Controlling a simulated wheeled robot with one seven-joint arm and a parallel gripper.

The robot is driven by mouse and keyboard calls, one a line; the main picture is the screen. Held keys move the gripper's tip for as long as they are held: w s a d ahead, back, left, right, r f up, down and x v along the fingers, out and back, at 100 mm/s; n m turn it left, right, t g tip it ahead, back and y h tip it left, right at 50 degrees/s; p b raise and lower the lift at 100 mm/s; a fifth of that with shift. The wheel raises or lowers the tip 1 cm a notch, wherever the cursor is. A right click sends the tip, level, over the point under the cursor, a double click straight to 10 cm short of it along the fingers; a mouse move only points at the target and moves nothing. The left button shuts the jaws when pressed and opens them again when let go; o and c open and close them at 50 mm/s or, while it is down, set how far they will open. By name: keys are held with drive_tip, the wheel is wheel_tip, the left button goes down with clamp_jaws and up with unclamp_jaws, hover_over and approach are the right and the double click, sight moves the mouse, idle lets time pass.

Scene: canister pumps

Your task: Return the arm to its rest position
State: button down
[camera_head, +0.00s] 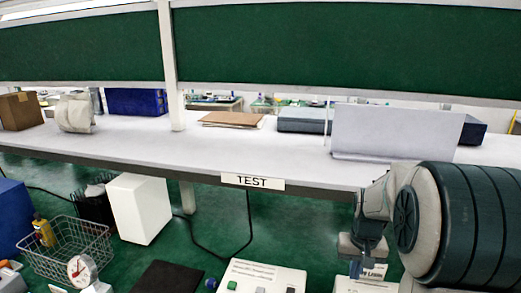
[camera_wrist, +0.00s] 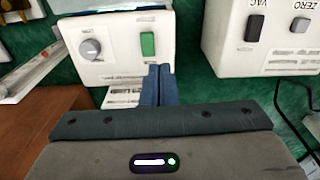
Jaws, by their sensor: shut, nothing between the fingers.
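My gripper (camera_wrist: 157,70) shows in the wrist view with its two blue-grey fingers pressed together and nothing between them. The fingertips overlap the lower edge of a white pump unit (camera_wrist: 115,50) with a grey knob and a green switch; I cannot tell how far apart they are. A second white unit (camera_wrist: 262,55), with switches marked VAC and ZERO, is to the right. In the head view my arm comes in at the right and bends down in front of the bench. The fingers are not clear there.
The white bench (camera_head: 130,148) with a TEST label (camera_head: 252,182) runs across the head view. A grey panel (camera_head: 390,130) stands on it. A wire basket (camera_head: 65,250), a white box (camera_head: 139,208) and a white control unit (camera_head: 262,277) are in front of and below it.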

drive_tip(key=s+a+r+n+t, duration=0.1)
drive_tip(key=s+a+r, duration=0.1)
drive_tip(key=s, duration=0.3)
drive_tip(key=s+a+r+n+t+b, duration=0.1)
drive_tip(key=s+a+r, duration=0.1)
drive_tip(key=s+a, duration=0.3)
drive_tip(key=s+a+r+t, duration=0.1)
drive_tip(key=s+a+r, duration=0.2)
drive_tip(key=s, duration=0.4)
drive_tip(key=shift+s+a+n, duration=0.15)
drive_tip(key=shift+a+n, duration=0.25)
drive_tip(key=shift+a, duration=0.2)
